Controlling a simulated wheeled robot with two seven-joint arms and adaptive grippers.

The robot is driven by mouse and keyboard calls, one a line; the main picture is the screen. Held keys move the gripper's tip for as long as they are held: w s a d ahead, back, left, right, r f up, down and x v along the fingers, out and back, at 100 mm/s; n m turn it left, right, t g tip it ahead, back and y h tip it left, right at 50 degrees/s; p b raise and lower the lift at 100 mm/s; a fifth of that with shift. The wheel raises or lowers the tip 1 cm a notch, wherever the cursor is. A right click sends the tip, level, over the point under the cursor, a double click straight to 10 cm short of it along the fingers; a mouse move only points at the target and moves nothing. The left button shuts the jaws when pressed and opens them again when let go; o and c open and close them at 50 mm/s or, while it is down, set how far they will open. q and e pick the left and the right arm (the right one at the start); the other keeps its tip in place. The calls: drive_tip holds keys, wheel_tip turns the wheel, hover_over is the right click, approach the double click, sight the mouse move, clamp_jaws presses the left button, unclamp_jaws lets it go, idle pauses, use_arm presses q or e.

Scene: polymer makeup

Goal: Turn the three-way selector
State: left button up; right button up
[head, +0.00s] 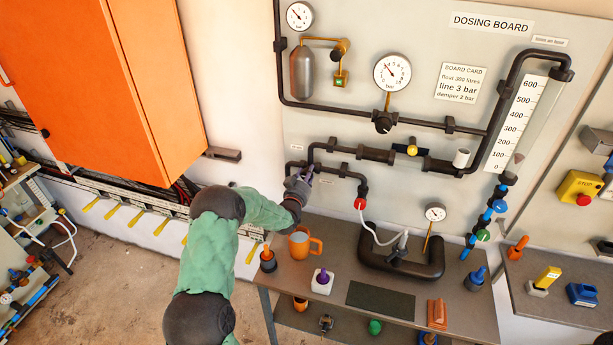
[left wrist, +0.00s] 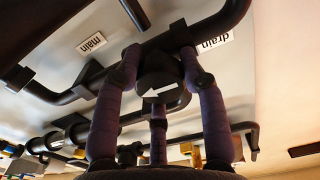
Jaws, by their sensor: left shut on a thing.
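The three-way selector is a dark round knob (left wrist: 158,84) with a white mark on its face, on black piping in the left wrist view. My left gripper (left wrist: 160,65) has its purple fingers around the knob, closed on it. In the head view, my left gripper (head: 307,174) is at the lower-left pipes of the dosing board and hides the selector there. Upside-down labels "main" (left wrist: 92,42) and "drain" (left wrist: 215,43) lie on either side of the knob in the left wrist view. My right gripper is not in view.
Below the board is a bench (head: 337,262) with an orange mug (head: 299,245) near my left forearm, a white block with a purple knob (head: 322,281) and a black pipe loop with a gauge (head: 434,213). An orange cabinet (head: 110,80) hangs at the left.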

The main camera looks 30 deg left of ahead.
use_arm(q)
drive_tip(key=m+b, duration=0.2)
drive_tip(key=b, duration=0.1)
drive_tip(key=m+b, duration=0.3)
drive_tip(key=b, duration=0.1)
drive_tip(key=m+b, duration=0.2)
drive_tip(key=b, duration=0.2)
drive_tip(key=shift+f+m, duration=0.3)
drive_tip(key=shift+r+m+b, duration=0.15)
drive_tip(key=shift+m+b, duration=1.35)
drive_tip(key=shift+b, duration=0.1)
drive_tip(key=o, duration=1.2)
drive_tip(key=shift+r, duration=0.1)
drive_tip(key=shift+c, duration=0.2)
drive_tip(key=v, duration=1.2)
